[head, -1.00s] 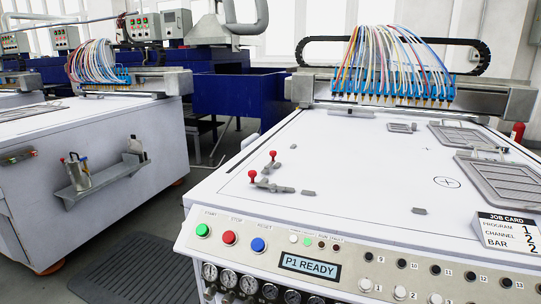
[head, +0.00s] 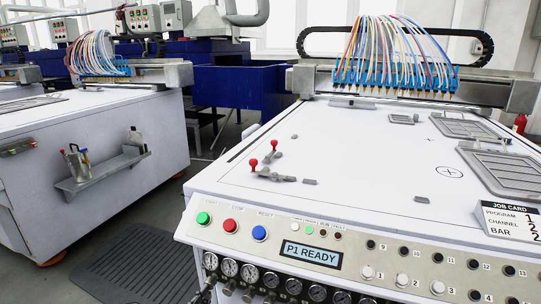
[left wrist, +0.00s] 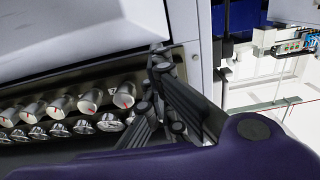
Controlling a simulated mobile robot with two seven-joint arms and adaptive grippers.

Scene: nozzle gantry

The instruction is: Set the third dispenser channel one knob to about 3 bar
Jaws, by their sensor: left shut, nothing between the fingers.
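A row of round pressure gauges (head: 228,267) with knobs (head: 228,287) below them runs along the front of the near machine. No label shows which is the third dispenser's channel one knob, and the readings are too small to tell. My left gripper (head: 204,291) is at the left end of the row, low in the head view. In the left wrist view its fingers (left wrist: 160,62) are shut and empty, beside the row's end. My right gripper is not in view.
Above the gauges is a panel with green, red and blue buttons (head: 231,225) and a display (head: 311,254) reading P1 READY. A job card (head: 510,221) stands at the right. Two red-knobbed levers (head: 268,160) are on the white top. Control boxes (head: 138,20) stand behind.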

